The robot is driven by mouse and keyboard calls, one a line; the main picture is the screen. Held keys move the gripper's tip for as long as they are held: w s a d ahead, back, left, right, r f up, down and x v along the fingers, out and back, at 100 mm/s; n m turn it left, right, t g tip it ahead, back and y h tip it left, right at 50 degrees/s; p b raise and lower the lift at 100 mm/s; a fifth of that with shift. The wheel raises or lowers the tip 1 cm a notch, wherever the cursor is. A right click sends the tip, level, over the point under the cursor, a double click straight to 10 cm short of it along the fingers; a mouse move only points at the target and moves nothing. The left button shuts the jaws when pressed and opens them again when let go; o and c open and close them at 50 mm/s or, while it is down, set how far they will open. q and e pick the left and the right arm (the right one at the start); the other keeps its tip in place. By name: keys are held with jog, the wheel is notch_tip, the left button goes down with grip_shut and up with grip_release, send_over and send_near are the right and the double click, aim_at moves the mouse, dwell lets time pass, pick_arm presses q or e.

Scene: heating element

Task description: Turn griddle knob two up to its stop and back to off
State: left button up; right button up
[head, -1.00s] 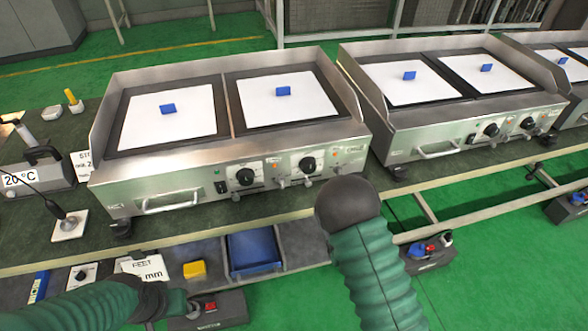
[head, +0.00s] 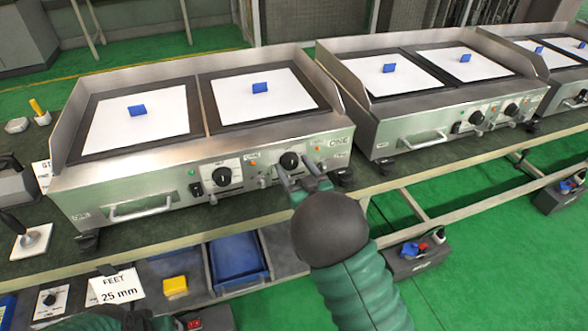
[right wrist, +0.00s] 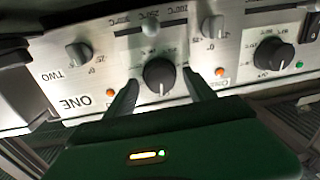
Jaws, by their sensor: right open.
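The nearest griddle (head: 150,175) has a silver front panel with two large black knobs, a left one (head: 222,176) and a right one (head: 290,161). My right gripper (head: 300,178) is open at the right one. In the right wrist view, which is upside down, the open fingers (right wrist: 163,92) stand on either side of this knob (right wrist: 159,75); contact cannot be told. The word TWO (right wrist: 73,75) shows on the panel beside it, by a small grey knob (right wrist: 78,52). My left arm shows only at the bottom edge; its gripper is out of sight.
A second griddle (head: 400,130) stands to the right. Blue blocks (head: 260,88) sit on the white plates. Below the bench edge are a blue tray (head: 237,285), a yellow block (head: 175,287) and a FEET 25 mm card (head: 117,288).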

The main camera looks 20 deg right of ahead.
jog(key=shift+a, duration=0.1)
jog(key=shift+c, duration=0.5)
jog(key=c, duration=1.2)
jog(key=shift+r+n, duration=0.1)
jog(key=shift+n, duration=0.2)
jog(key=shift+c, duration=0.3)
jog(key=shift+n+p, duration=0.35)
jog(key=shift+n, duration=0.25)
jog(key=o, duration=1.4)
jog(key=shift+c, duration=0.2)
jog(key=s+d+p, duration=0.2)
jog(key=s+p, duration=0.7)
jog(key=s, duration=0.7)
jog(key=shift+s, duration=0.4)
